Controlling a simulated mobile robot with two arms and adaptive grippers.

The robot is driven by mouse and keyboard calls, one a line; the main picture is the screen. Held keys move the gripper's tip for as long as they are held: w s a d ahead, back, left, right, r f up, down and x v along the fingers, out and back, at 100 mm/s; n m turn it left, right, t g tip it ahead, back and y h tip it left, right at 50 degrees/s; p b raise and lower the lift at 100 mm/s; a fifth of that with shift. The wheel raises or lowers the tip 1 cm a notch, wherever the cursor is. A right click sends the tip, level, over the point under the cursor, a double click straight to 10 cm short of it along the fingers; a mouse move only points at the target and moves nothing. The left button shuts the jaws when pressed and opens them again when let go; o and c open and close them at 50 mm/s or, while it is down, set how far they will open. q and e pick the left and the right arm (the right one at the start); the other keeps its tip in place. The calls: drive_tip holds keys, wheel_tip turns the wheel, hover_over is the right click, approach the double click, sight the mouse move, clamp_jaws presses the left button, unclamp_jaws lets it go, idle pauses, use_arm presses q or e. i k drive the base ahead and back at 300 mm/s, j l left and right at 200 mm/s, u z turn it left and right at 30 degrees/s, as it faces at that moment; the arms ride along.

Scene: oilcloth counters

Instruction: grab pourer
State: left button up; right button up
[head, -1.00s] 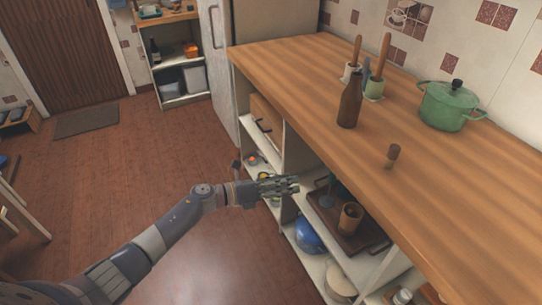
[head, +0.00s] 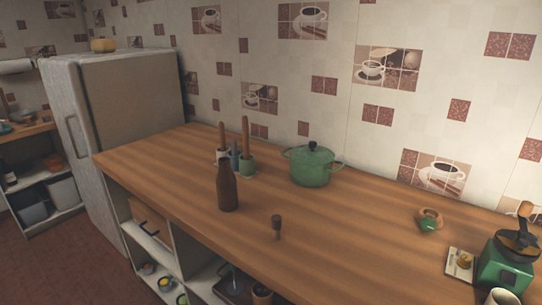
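A small brown stopper-like piece (head: 276,227) stands upright on the wooden counter; it may be the pourer, but it is too small to tell for sure. A dark brown bottle (head: 228,188) stands upright to its left, apart from it. Neither of my grippers is in view.
A green lidded pot (head: 311,168) and holders with wooden-handled tools (head: 246,157) stand behind on the counter (head: 350,230). At the right are a green grinder (head: 507,266), a small card (head: 460,264) and a small green-and-brown item (head: 429,220). Open shelves lie below; a fridge (head: 120,120) stands left.

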sight(234, 143)
drive_tip(key=i+j+z, duration=0.15)
drive_tip(key=j+z, duration=0.25)
drive_tip(key=i+j+z, duration=0.1)
drive_tip(key=j+z, duration=0.25)
drive_tip(key=j, duration=0.2)
drive_tip(key=j+z, duration=0.4)
drive_tip(key=j, duration=0.15)
drive_tip(key=i, duration=0.05)
